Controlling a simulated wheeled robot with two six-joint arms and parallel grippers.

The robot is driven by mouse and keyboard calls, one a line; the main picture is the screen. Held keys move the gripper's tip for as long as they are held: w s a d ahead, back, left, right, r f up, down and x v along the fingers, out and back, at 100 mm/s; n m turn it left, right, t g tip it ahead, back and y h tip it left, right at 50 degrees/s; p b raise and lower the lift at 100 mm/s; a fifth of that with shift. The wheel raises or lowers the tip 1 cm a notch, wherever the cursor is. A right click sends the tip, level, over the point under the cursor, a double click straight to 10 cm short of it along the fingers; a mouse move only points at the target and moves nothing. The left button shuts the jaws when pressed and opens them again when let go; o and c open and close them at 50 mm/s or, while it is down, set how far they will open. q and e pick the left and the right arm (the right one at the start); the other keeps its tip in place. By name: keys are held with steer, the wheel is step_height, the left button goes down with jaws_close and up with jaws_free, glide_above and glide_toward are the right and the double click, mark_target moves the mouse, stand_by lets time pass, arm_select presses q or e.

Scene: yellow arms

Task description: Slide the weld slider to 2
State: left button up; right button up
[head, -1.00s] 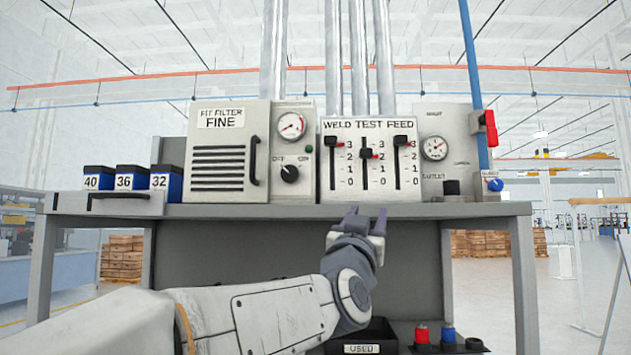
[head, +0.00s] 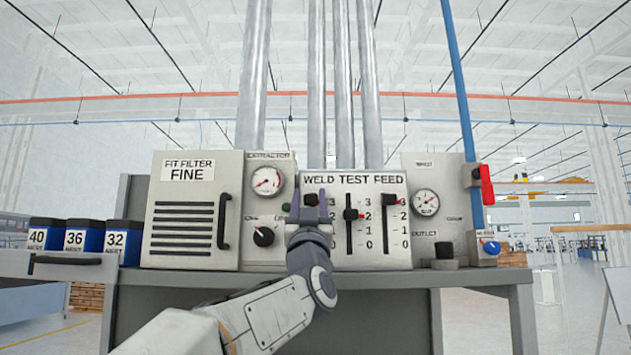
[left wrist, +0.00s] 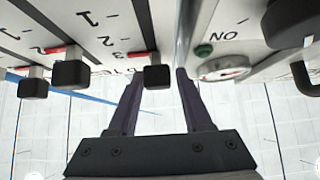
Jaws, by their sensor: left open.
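The weld slider (left wrist: 158,76) is a black knob with a red pointer on the leftmost slot of the WELD TEST FEED panel (head: 353,179). It is near the top of its scale, by the 3. In the head view my left gripper (head: 309,206) is in front of it and partly hides it and its slot. In the left wrist view, which looks upside down, the open fingers (left wrist: 159,77) are on either side of the knob, with gaps showing. My right gripper is not in view.
The test slider (head: 350,214) is lower, near 2; the feed slider (head: 391,200) is near 3. Left of the panel are the extractor's black knob (head: 263,236), gauge and green button (left wrist: 204,50). A regulator box with a gauge (head: 425,202) stands to the right.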

arm_select(q)
steer(key=shift+w+d+r, duration=0.1)
steer(key=shift+w+r, duration=0.3)
jaws_close()
stand_by(1.3)
